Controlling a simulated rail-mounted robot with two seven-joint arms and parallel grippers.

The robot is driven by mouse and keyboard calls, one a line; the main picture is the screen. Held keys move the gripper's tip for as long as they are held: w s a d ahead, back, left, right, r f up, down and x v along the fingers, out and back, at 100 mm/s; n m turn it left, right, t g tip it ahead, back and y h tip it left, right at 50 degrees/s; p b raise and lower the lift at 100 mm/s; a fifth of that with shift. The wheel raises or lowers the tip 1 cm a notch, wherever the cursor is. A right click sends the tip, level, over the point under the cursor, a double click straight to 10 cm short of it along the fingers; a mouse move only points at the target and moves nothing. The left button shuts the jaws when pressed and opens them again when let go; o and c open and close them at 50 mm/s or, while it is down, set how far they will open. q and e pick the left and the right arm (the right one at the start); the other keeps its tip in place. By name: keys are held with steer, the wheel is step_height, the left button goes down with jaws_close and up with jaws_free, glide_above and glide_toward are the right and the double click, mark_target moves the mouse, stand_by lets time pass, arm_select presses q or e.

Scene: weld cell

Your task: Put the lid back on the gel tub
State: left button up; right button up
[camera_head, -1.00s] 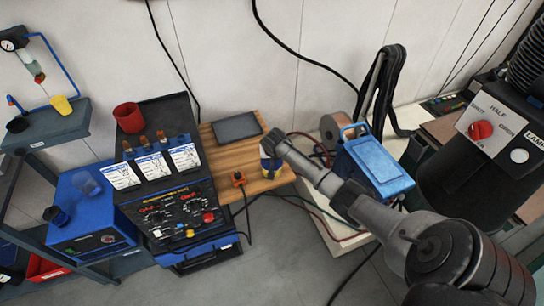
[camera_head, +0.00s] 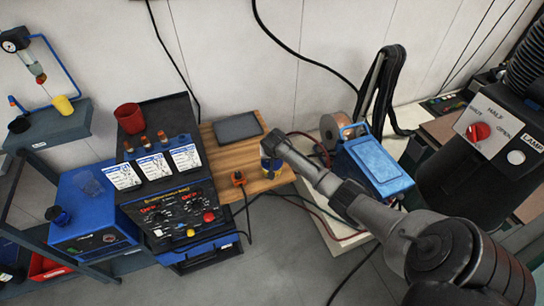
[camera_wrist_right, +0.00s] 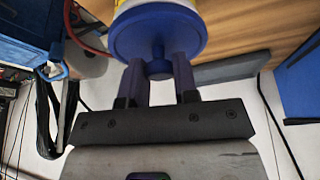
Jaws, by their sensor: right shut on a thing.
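The gel tub (camera_head: 275,174) stands on the wooden board and is small and partly hidden by my right arm in the head view. In the right wrist view a bit of its yellow and white wall (camera_wrist_right: 152,3) shows past the lid. The blue round lid (camera_wrist_right: 158,30) has a small knob. My right gripper (camera_wrist_right: 158,72) is shut on the knob, with a finger on each side. The lid lies over the tub; I cannot tell whether it is seated or just above the rim. My left gripper is not in view.
The wooden board (camera_head: 222,158) also carries a dark tablet (camera_head: 238,127) and an orange-and-black item (camera_head: 238,178). The welding unit (camera_head: 180,215) stands to the left. A blue case (camera_head: 376,165) and a wire spool (camera_head: 330,128) are to the right. Cables hang around the board.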

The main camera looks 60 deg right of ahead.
steer(key=shift+f+p, duration=0.1)
steer(key=shift+p, duration=0.2)
stand_by(0.5)
stand_by(0.6)
steer(key=shift+p, duration=0.3)
stand_by(0.5)
steer(key=o, duration=1.5)
steer(key=shift+c, duration=0.2)
